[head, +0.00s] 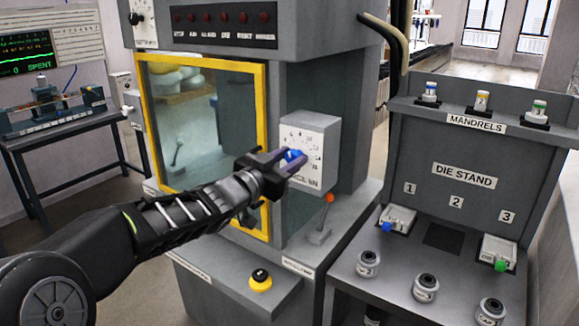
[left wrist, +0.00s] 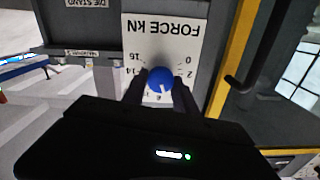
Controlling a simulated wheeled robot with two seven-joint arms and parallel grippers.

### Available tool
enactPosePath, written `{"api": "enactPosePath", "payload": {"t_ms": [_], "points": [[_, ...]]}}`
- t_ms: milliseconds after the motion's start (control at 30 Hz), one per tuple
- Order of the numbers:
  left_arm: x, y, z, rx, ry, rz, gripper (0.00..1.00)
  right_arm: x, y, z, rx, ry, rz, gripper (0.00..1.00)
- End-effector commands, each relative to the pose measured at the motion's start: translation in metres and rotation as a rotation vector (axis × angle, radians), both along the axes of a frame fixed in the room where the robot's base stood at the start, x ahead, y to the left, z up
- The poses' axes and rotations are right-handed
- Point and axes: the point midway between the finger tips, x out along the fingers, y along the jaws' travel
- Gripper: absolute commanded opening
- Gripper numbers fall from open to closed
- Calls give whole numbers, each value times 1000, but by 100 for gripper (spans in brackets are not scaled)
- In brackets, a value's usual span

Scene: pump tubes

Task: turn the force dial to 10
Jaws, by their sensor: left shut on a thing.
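The force dial is a blue knob (head: 293,155) on a white scale plate (head: 303,136) on the grey press. My left gripper (head: 287,161) is shut on the knob, one finger on each side. In the left wrist view the knob (left wrist: 160,79) sits between the fingertips, and the plate (left wrist: 163,38) appears upside down, reading FORCE KN. There 0 and 2 show at its right and 14 and 16 at its left. A white mark on the knob points toward the picture's bottom, near small, partly hidden numerals. I cannot read the exact value. My right gripper is not in view.
A yellow-framed window (head: 205,70) is left of the dial. A die stand (head: 465,175) with dies and mandrels is at the right.

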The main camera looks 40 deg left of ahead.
Motion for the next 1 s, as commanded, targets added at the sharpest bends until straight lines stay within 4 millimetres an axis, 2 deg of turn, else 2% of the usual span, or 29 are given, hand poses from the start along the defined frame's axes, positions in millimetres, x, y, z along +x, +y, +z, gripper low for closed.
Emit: {"api": "enactPosePath", "payload": {"t_ms": [33,500,800,1000], "points": [[0,-1,-4,46,-1,-1,0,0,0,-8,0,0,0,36],[0,-2,-4,492,11,0,0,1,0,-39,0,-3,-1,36],[0,-2,-4,737,17,0,0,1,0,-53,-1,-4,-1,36],[0,-2,-3,836,19,0,0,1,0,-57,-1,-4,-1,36]]}}
